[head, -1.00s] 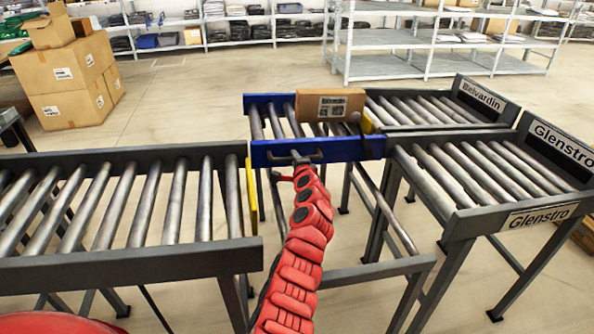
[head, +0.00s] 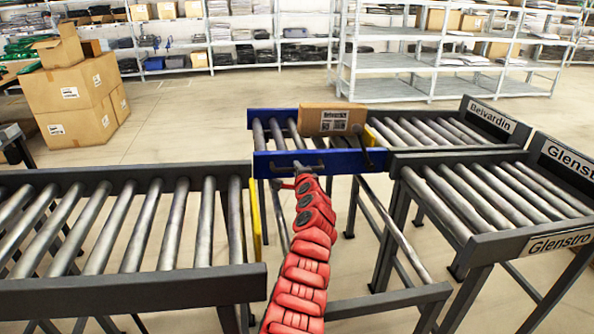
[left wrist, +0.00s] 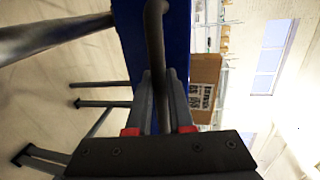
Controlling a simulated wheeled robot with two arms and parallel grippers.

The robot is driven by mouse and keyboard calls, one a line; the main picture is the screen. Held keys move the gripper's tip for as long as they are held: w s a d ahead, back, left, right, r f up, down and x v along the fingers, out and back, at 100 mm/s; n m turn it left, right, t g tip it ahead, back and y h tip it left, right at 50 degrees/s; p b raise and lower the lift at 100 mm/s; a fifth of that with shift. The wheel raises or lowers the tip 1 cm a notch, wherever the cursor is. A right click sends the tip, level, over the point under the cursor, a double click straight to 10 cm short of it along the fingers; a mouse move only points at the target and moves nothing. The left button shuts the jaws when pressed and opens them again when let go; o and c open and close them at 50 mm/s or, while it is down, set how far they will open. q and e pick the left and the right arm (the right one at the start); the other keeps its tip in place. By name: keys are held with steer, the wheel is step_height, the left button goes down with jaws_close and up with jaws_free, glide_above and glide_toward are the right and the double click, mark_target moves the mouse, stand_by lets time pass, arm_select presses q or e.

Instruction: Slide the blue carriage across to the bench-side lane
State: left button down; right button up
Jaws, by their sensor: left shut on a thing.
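The blue carriage (head: 330,163) is a short roller section with blue side rails. In the head view it stands at the far end of its cross rails, in line with the Belvardin lane (head: 425,133). A cardboard box (head: 333,120) lies on its rollers. My left gripper (head: 300,172) is shut on the dark bar handle on the carriage's near rail. The left wrist view shows the fingers (left wrist: 160,88) on either side of the handle (left wrist: 155,30), with the blue rail (left wrist: 180,40) behind. My right gripper is out of view.
The Glenstro lane (head: 500,190) lies nearer on the right. A roller conveyor (head: 130,225) with a yellow end plate stands at near left. The cross rails (head: 395,235) nearer than the carriage are empty. Stacked boxes (head: 75,95) and shelves (head: 435,85) stand farther back.

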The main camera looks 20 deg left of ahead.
arm_select(q)
steer(key=c, duration=1.1)
jaws_free()
steer(key=shift+a, duration=0.15)
steer(key=shift+c, duration=0.2)
steer(key=o, duration=0.3)
steer(key=shift+w, duration=0.1)
steer(key=shift+o, duration=0.2)
steer(key=shift+s+d+p, duration=0.2)
steer(key=shift+s+p, duration=0.15)
steer(key=p+v, duration=0.3)
steer(key=v, duration=1.3)
steer(key=shift+s+d+r, duration=0.15)
steer(key=shift+s+d, duration=0.05)
steer(key=shift+s, duration=0.05)
